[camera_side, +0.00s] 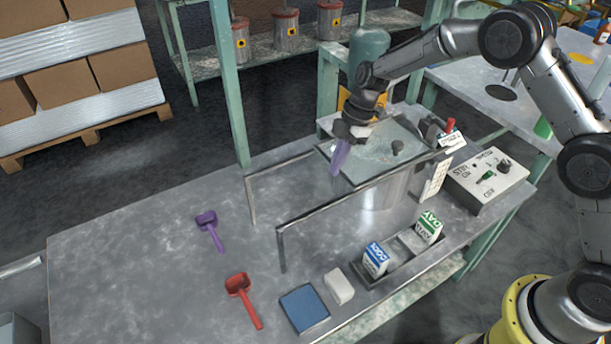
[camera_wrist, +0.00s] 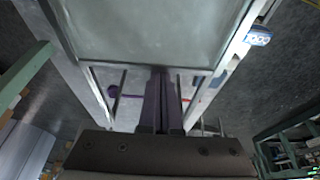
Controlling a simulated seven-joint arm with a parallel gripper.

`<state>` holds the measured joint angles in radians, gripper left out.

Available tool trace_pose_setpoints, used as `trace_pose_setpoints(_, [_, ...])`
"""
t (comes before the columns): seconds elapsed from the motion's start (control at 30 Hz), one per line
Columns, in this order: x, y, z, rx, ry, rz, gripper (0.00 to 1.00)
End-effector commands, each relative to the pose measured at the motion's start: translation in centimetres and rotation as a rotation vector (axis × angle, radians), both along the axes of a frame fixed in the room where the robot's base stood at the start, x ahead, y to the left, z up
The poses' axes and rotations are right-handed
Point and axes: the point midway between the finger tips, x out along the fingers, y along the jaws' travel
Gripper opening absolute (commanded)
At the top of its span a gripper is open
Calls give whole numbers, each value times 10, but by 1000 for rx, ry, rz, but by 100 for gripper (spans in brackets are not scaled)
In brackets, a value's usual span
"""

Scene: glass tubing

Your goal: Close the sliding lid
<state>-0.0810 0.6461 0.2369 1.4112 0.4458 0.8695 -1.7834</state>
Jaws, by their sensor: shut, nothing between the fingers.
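The sliding lid (camera_side: 372,152), a flat greyish plate with a dark knob (camera_side: 397,147), lies between two metal rails over a round metal vessel (camera_side: 383,192). My gripper (camera_side: 336,172) is at the lid's left end in the side view, with purple fingers pointing down, shut and empty. In the wrist view the lid (camera_wrist: 155,35) fills the top middle. The shut fingers (camera_wrist: 161,78) reach up to its near edge there. I cannot tell whether they touch it. The vessel's mouth is hidden under the lid.
The rails (camera_side: 330,205) run left past the vessel on thin legs, with open space between them. A control box (camera_side: 487,180) stands right.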

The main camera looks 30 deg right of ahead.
Motion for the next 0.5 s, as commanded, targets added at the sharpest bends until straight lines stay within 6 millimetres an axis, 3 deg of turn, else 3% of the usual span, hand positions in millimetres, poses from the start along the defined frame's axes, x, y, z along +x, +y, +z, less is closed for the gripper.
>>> trace_pose_setpoints(0.03, [0, -14, 0, -1, 1, -5, 0])
trace_pose_setpoints(0.2, [0, -43, -1, -1, 2, -3, 0])
trace_pose_setpoints(0.5, [0, -61, 0, -1, 1, 0, 0])
